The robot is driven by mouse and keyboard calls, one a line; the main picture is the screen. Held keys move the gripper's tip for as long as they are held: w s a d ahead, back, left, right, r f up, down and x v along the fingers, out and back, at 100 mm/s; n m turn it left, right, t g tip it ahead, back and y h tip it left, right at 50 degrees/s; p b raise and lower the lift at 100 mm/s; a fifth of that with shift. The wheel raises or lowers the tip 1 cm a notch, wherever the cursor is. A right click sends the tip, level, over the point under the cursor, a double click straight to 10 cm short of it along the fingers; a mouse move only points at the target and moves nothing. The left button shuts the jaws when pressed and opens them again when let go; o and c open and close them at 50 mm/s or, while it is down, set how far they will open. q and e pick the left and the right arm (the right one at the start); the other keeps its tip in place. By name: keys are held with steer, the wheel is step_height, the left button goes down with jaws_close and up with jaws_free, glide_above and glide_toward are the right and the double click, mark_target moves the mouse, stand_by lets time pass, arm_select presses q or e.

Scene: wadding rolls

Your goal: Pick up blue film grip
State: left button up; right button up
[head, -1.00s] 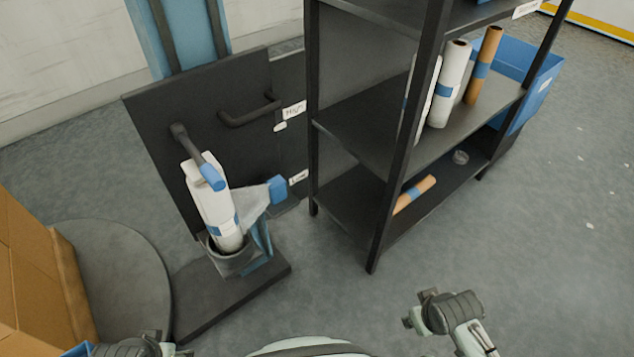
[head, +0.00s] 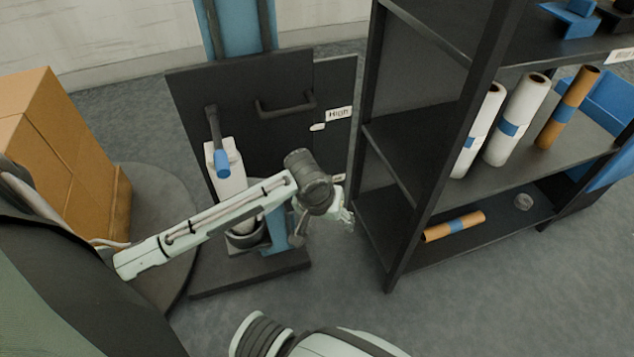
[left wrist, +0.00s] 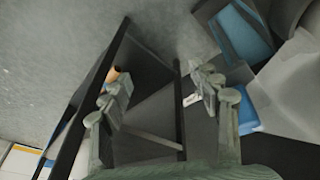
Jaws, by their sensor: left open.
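The blue film grip (left wrist: 247,117) shows in the left wrist view at the right, beside a translucent film sheet (left wrist: 287,85). It lies just outside the right finger of my left gripper (left wrist: 160,85), not between the fingers. That gripper is open and empty. In the head view my left gripper (head: 325,220) is in front of the dark stand, and the arm and wrist hide the film and most or all of the grip. My right gripper is out of view.
A black shelf rack (head: 408,240) stands close to the right of my left gripper, with white rolls (head: 517,120) and an orange roll (head: 455,226). The dark panel (head: 330,85) rises behind. A cardboard box (head: 60,140) is at left. Floor in front is clear.

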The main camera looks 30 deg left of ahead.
arm_select(q)
steer(key=w+a+r+n+g+y+p, duration=0.1)
steer(key=w+a+r+n+g+y, duration=0.15)
steer(key=a+r+n, duration=0.6)
steer(key=shift+m+t, duration=0.35)
steer(key=shift+m, duration=0.4)
steer(key=f, duration=0.1)
steer(key=w+a+f, duration=0.1)
steer(key=a+f, duration=0.1)
steer(key=shift+w+a+f, duration=0.1)
steer(key=shift+w+f, duration=0.15)
steer(key=shift+w, duration=0.15)
steer(key=shift+w+f, duration=0.1)
steer(key=shift+f, duration=0.45)
steer(key=c, duration=1.2)
arm_select(e)
steer(key=s+f, duration=0.1)
steer(key=f, duration=0.2)
steer(key=s+f, duration=0.1)
steer(key=f, duration=0.1)
steer(key=shift+s+d, duration=0.3)
steer(key=shift+s, duration=0.05)
arm_select(q)
steer(key=shift+r, duration=0.1)
steer(key=shift+c, duration=0.2)
